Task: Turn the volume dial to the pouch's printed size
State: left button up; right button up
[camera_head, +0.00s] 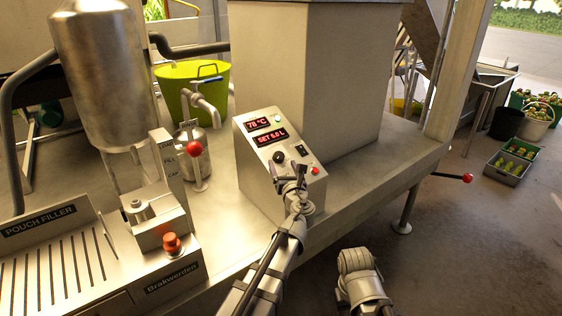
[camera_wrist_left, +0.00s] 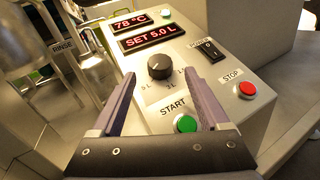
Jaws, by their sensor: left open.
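The volume dial (camera_wrist_left: 159,67) is a black round knob on the sloped steel control panel (camera_head: 250,157). It also shows in the head view (camera_head: 278,157). Litre markings lie around its lower side, partly too small to read. The red display (camera_wrist_left: 152,37) above it reads SET 5.0 L. My left gripper (camera_head: 288,172) is open and empty in front of the panel. In the left wrist view its fingers (camera_wrist_left: 160,100) stand either side of the area below the dial, apart from the knob. I see no pouch and no printed size.
A green START button (camera_wrist_left: 185,123), a red STOP button (camera_wrist_left: 246,90) and a black power switch (camera_wrist_left: 208,49) are close to the dial. Left are a pouch filler (camera_head: 70,262) and a tap (camera_head: 205,100). Crates (camera_head: 508,166) stand on the floor at right.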

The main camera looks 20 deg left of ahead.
aim_at(280, 159)
pick_arm(q)
jog(key=x, duration=0.4)
jog(key=shift+s, duration=0.1)
grip_shut()
dwell(0.5)
